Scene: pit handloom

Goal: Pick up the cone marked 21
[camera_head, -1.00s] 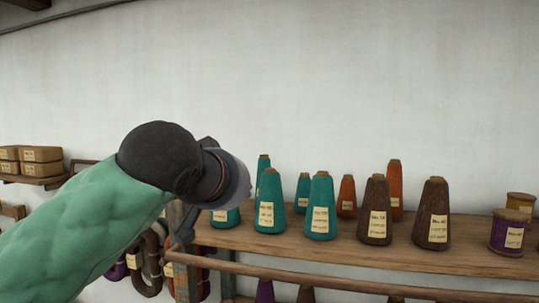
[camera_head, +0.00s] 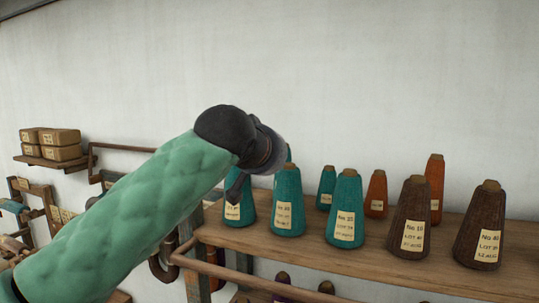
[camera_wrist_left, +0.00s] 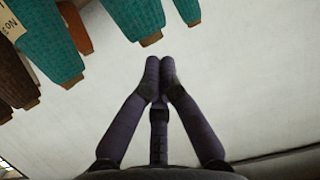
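Several teal, orange and brown thread cones stand on a wooden shelf (camera_head: 270,243). Their small print is too blurred for me to tell which is marked 21. Teal cones (camera_head: 288,196) (camera_head: 345,200) are at the front left, with a teal cone (camera_head: 239,198) partly behind my wrist. Brown cones (camera_head: 411,210) (camera_head: 482,218) stand at the right. My left gripper is mostly hidden behind its wrist in the head view. In the left wrist view, the left gripper (camera_wrist_left: 161,72) has its fingertips together and holds nothing; teal cones (camera_wrist_left: 137,14) (camera_wrist_left: 45,40) show beyond it. My right gripper is out of view.
Smaller teal (camera_head: 326,188) and orange cones (camera_head: 376,190) (camera_head: 435,180) stand behind the front ones, close together. A wooden rail (camera_head: 250,277) runs along the shelf's front. Wrapped brown blocks (camera_head: 60,145) sit on a small wall shelf at the left. The wall above the cones is clear.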

